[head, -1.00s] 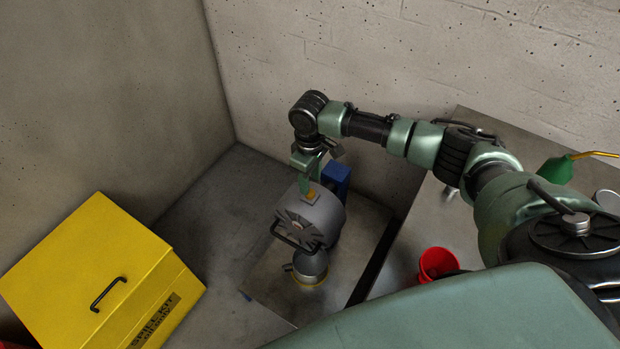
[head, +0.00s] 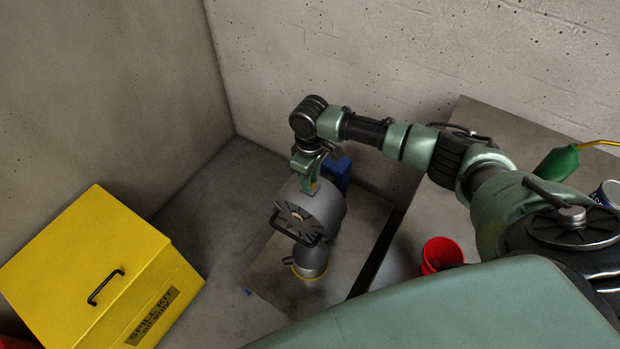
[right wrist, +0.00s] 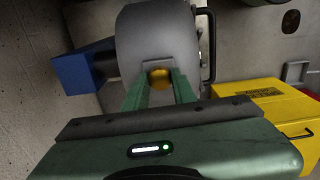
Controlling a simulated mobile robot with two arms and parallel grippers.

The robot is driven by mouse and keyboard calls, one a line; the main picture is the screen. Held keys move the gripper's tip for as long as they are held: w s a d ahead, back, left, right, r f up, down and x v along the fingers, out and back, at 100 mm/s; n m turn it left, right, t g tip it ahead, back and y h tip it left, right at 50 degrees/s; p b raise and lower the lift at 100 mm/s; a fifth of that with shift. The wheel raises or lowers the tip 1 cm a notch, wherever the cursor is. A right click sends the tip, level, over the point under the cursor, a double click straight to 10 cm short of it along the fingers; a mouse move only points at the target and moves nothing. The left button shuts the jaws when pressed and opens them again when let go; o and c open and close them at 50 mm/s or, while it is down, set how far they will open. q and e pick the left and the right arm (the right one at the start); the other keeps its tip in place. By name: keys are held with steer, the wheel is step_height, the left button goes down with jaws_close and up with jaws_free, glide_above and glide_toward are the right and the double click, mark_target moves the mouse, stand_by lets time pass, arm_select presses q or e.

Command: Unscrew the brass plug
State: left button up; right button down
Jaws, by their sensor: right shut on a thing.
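The brass plug (right wrist: 160,78) sits on the top of a grey, round machine housing (right wrist: 150,40). The housing also shows in the head view (head: 328,212), with a vented front and a black handle. My right gripper (right wrist: 159,85) comes down from above and is shut on the plug, one green finger on each side. In the head view the right gripper (head: 311,184) is at the top of the housing, and its fingers hide most of the plug. My left gripper is not in view.
A blue block (head: 337,172) adjoins the housing at the back. A yellow spill-kit box (head: 80,255) stands at the left. A red cup (head: 441,254) and a green oil can (head: 558,162) are on the right bench. Concrete walls close off the back and left.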

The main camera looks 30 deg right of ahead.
steer(key=n, duration=0.2)
steer(key=shift+r+n+p, duration=0.1)
steer(key=shift+n+p, duration=0.2)
steer(key=shift+p, duration=0.05)
steer(key=n, duration=0.4)
steer(key=shift+n, duration=0.3)
steer(key=n, duration=0.4)
steer(key=shift+n+p, duration=0.3)
steer(key=shift+n, duration=0.1)
steer(key=n, duration=0.4)
steer(key=shift+n, duration=1)
